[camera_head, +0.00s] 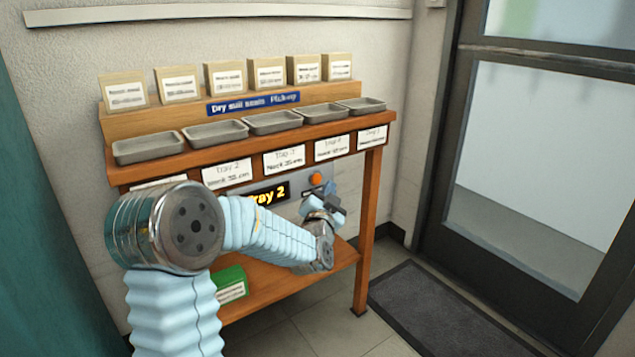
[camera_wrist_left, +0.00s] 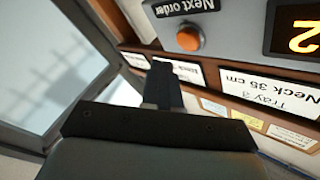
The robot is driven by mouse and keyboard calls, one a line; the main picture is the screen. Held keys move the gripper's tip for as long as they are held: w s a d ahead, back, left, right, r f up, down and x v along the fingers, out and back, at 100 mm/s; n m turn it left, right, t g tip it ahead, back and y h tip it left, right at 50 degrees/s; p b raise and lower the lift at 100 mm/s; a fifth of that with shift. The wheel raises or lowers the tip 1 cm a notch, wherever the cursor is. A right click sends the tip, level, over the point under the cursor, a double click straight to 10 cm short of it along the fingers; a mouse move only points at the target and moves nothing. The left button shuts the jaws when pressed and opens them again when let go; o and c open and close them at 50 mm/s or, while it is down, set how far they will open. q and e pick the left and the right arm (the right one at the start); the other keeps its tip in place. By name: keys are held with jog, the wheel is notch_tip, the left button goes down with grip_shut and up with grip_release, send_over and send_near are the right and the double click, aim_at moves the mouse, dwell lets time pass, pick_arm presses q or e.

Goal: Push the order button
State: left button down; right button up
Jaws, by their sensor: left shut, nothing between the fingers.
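The order button (camera_head: 316,179) is a round orange knob on a grey panel under the shelf's label row. It also shows in the left wrist view as an orange dome (camera_wrist_left: 190,38), beside a dark "Next order" label (camera_wrist_left: 186,7). My left gripper (camera_head: 333,203) is shut and empty, just below the button in the head view. In the left wrist view its dark fingers (camera_wrist_left: 163,82) point toward the panel, with a visible gap in the picture between fingertips and button. I cannot tell whether they touch the panel. My right gripper is not in view.
A lit display reading "Tray 2" (camera_head: 268,195) sits left of the button. Several grey trays (camera_head: 273,122) and boxes (camera_head: 266,73) stand on the wooden bench above. A green box (camera_head: 231,284) is on the lower shelf. A floor mat (camera_head: 440,315) and glass door (camera_head: 535,150) are at right.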

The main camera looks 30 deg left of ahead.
pick_arm(q)
jog(key=shift+s+d, duration=0.35)
jog(key=shift+d, duration=0.4)
jog(key=shift+s+d, duration=0.3)
jog(key=shift+d, duration=0.4)
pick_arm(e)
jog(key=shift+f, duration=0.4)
